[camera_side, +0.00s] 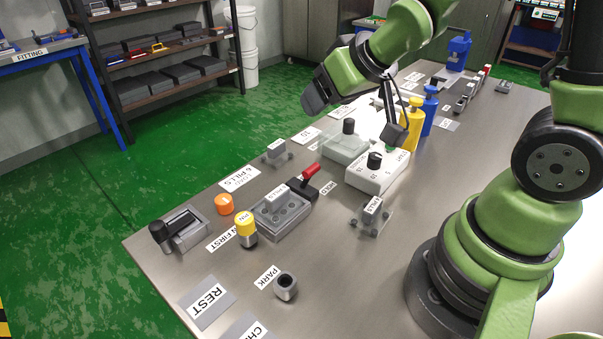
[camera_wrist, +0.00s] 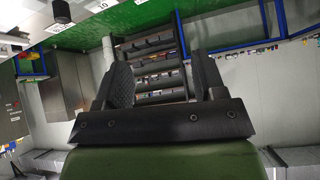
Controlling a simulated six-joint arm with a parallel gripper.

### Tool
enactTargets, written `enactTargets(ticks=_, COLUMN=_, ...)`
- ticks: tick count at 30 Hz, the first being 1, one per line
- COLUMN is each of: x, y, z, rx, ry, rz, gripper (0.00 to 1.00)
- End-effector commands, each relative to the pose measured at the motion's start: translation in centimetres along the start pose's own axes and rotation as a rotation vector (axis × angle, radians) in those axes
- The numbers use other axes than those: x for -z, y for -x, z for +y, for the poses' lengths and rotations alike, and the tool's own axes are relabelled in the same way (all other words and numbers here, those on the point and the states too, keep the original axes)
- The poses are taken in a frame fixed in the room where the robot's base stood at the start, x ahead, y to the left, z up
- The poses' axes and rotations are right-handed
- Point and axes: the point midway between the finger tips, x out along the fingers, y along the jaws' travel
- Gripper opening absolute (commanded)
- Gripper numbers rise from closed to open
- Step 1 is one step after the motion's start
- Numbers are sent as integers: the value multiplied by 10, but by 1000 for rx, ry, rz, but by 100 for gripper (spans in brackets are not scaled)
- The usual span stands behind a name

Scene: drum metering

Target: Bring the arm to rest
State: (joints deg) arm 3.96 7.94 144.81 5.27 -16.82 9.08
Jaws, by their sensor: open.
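My gripper (camera_side: 318,92) is in the air over the far part of the grey bench, pointing toward the shelves at left. In the wrist view its two dark fingers (camera_wrist: 163,80) stand apart with nothing between them except the distant shelf. A grey plate marked REST (camera_side: 207,303) lies flat at the near left of the bench, well away from my gripper. A small dark grey holder beside the PARK label (camera_side: 267,277) stands to its right.
The bench (camera_side: 340,290) carries a yellow-topped pin (camera_side: 246,229), an orange button (camera_side: 224,204), a red-handled lever (camera_side: 309,174), a white dial box (camera_side: 374,177), yellow (camera_side: 412,127) and blue (camera_side: 430,112) bottles. The front middle is clear.

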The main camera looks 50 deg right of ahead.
Motion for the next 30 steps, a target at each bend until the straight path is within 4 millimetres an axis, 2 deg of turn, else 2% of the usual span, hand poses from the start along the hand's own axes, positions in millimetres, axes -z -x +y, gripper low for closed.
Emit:
enactTargets(ticks=1, x=6, y=20, z=-3, rx=5, ry=-27, rz=8, gripper=64)
enactTargets(ticks=4, x=6, y=55, z=-8, rx=22, ry=-87, rz=-18, gripper=64)
enactTargets(ticks=9, x=-8, y=114, z=-19, rx=81, ry=-178, rz=-69, gripper=64)
enactTargets(ticks=12, x=-22, y=141, z=-25, rx=122, ry=-216, rz=-99, gripper=64)
enactTargets(ticks=15, x=-33, y=159, z=-29, rx=155, ry=-240, rz=-124, gripper=64)
enactTargets(ticks=20, x=-43, y=172, z=-33, rx=180, ry=-256, rz=-147, gripper=64)
enactTargets(ticks=30, x=-44, y=172, z=-33, rx=181, ry=-259, rz=-151, gripper=64)
